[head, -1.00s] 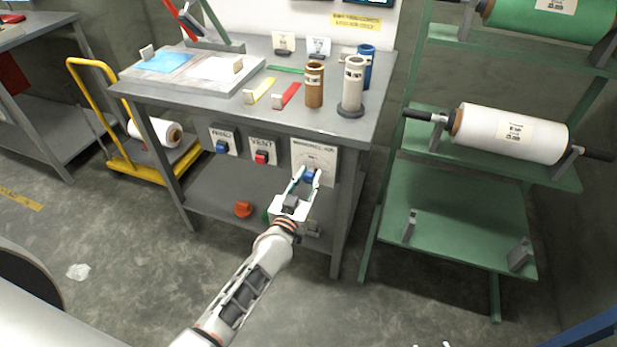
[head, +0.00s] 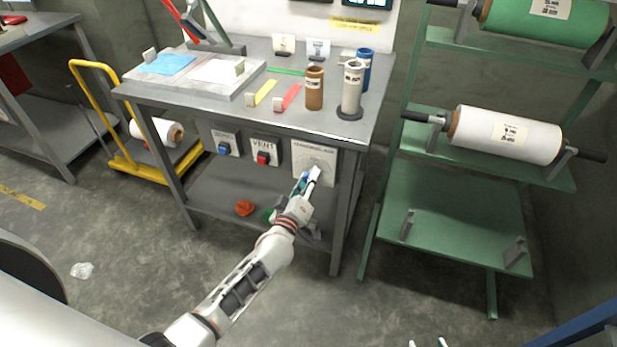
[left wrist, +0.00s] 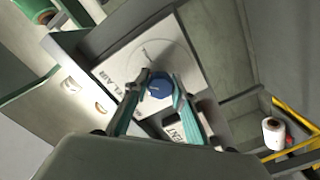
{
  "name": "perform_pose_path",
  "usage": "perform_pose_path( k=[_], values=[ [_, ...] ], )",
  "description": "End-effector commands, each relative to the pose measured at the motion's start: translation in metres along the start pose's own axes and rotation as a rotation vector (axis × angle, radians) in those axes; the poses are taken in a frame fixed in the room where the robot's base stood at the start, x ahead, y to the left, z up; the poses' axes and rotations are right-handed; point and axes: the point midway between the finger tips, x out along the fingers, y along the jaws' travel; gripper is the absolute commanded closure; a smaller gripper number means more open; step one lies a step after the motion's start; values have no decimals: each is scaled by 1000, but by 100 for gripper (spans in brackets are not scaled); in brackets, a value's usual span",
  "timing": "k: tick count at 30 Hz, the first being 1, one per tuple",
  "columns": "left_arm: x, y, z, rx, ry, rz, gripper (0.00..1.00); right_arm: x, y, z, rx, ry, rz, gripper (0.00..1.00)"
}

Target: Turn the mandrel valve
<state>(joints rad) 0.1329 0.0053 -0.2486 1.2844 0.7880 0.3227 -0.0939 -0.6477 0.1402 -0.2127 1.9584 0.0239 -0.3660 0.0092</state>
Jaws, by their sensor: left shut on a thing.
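The mandrel air valve is a white panel (head: 301,152) on the front of the workbench, right of the other two panels. Its blue knob (left wrist: 158,90) shows in the left wrist view in front of the plate (left wrist: 185,68), which has a curved line on it. My left gripper (head: 311,176) is at this panel and hides most of the knob in the head view. In the left wrist view its two fingers (left wrist: 161,83) are shut on the knob, one on each side, and look rolled against the plate. My right gripper (head: 428,343) shows only two separated fingertips at the bottom edge.
A panel with a blue switch (head: 223,148) and a VENT panel with a red switch (head: 263,158) sit left of the valve. An orange object (head: 244,208) lies on the lower shelf (head: 215,190). A green roll rack (head: 450,205) stands at the right.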

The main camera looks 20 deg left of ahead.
Motion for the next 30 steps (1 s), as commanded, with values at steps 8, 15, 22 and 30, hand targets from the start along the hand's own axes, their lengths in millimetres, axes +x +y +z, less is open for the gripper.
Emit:
perform_pose_path(
  k=[8,15,22,30],
  values=[
    [0,0,-1,-261,1,1,97,-1,0,0,0,-3,-1,60],
    [0,-1,-1,-477,2,1,97,-1,0,-2,0,2,0,60],
    [0,-1,0,-638,2,1,97,-1,0,-3,0,5,0,60],
    [0,-1,0,-747,2,0,97,0,0,-1,0,2,0,60]
  ],
)
